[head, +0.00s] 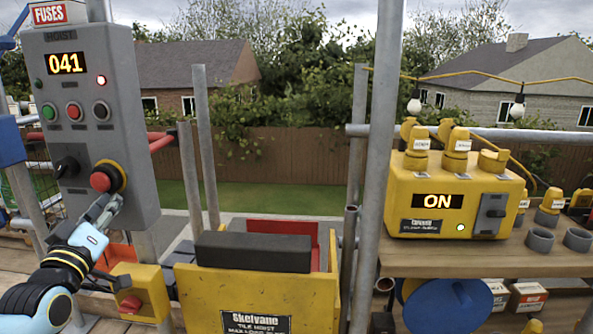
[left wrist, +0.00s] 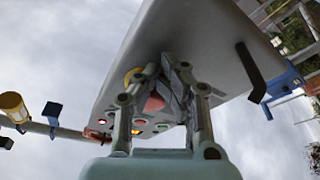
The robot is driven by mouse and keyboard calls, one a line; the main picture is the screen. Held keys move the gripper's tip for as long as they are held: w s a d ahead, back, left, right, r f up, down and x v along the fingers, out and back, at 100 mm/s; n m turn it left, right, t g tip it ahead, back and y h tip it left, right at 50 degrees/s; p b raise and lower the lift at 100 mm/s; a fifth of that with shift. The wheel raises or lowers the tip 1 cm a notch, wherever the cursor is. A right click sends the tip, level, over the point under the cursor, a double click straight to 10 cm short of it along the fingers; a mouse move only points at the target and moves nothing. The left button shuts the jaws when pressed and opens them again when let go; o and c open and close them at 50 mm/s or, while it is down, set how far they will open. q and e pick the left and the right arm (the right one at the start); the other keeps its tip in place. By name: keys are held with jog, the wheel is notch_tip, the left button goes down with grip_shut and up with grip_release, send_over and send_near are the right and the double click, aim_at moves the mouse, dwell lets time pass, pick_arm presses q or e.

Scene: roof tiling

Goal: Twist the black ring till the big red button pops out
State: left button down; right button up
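The big red button (head: 101,180) sits in a black ring (head: 117,178) on a yellow collar, low on the front of the grey hoist panel (head: 143,160). My left gripper (head: 105,205) is just below the button, its fingers pointing up at the ring. In the left wrist view the red button (left wrist: 154,103) shows between my two fingers (left wrist: 161,80), with part of the yellow collar (left wrist: 134,75) beside them. The fingers look apart; whether they touch the ring I cannot tell. My right gripper is in neither view.
The panel display (head: 66,63) reads 041, with a red lamp lit beside it. A black selector knob (head: 67,167) sits left of the button. A yellow box with a red button (head: 131,304) is below. The yellow tile hoist (head: 255,290) stands right, by upright poles.

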pick_arm(q)
jog(key=shift+a, duration=0.15)
jog(key=shift+f, duration=0.15)
jog(key=r+p+v, duration=0.1)
jog(key=p+v, duration=0.2)
jog(key=v, duration=0.3)
jog(key=shift+a+f, duration=0.15)
jog(key=shift+a, duration=0.15)
dwell(0.4)
